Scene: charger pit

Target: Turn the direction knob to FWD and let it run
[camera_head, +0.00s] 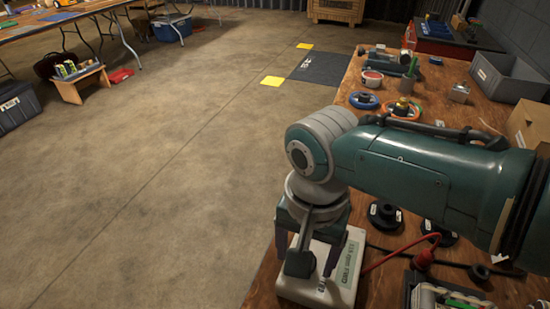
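A pale beige box (348,262) with green lettering on its face lies at the near left edge of the wooden workbench. My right arm reaches in from the right, and its gripper (308,258) points down over the box. Its two dark fingers stand apart, one on each side of the wrist. The gripper covers the middle of the box, so I cannot see a direction knob or its setting. I cannot tell whether the fingers touch the box. My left gripper is not in view.
A red plug and cable (424,258) lie right of the box, near black round discs (385,215). Tape rolls (364,100), a grey bin (508,78) and a cardboard box (530,127) sit farther along the workbench (335,125).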

